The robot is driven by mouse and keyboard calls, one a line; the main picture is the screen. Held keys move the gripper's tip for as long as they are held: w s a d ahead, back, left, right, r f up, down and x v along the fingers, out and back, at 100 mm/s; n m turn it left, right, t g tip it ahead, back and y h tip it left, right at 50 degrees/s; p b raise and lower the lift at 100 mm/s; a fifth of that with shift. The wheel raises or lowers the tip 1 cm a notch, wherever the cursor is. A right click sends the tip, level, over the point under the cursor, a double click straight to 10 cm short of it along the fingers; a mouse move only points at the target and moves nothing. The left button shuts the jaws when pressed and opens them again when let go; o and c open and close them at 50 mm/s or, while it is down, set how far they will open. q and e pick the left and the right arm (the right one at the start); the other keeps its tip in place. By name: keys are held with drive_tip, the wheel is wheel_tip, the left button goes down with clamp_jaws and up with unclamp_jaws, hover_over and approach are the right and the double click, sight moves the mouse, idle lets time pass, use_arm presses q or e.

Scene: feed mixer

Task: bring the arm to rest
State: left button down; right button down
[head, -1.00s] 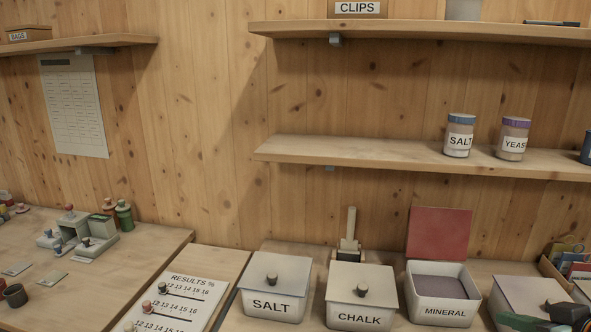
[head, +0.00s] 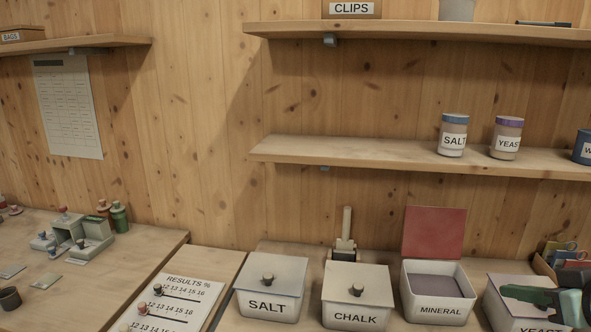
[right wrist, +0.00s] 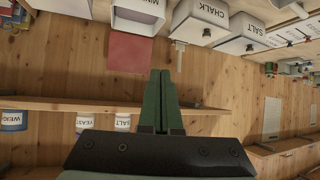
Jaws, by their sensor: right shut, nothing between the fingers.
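My right gripper (head: 508,291) is at the lower right edge of the head view, in front of the box labelled YEAST (head: 522,312) and covering part of it. Its green fingers also show in the right wrist view (right wrist: 160,76), pressed together with nothing between them. The black gripper body shows behind them there. I cannot tell from the head view how far the fingers are from the box. My left gripper is in no view.
White boxes labelled SALT (head: 268,305), CHALK (head: 356,314) and MINERAL (head: 440,308) stand on the bench. The mineral box has its red lid (head: 433,232) up. A shelf (head: 350,156) holds labelled jars. The air before the wall is clear.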

drive_tip(key=s+a+f+g, duration=0.2)
drive_tip(key=s+f, duration=0.1)
drive_tip(key=f, duration=0.6)
drive_tip(key=s+a+f+g, duration=0.2)
drive_tip(key=a+f, duration=0.1)
drive_tip(key=f, duration=0.7)
drive_tip(key=s+a+f+n+g, duration=0.1)
drive_tip(key=s+a+f+g, duration=0.2)
drive_tip(key=s+a+f, duration=0.85)
wheel_tip(320, 180, down, 11)
drive_tip(key=w+a+t+y, duration=0.1)
drive_tip(key=w+a+t, duration=0.1)
drive_tip(key=t, duration=0.3)
drive_tip(key=shift+w+a, duration=0.15)
drive_tip(key=shift+a, duration=0.15)
drive_tip(key=shift+d, duration=0.1)
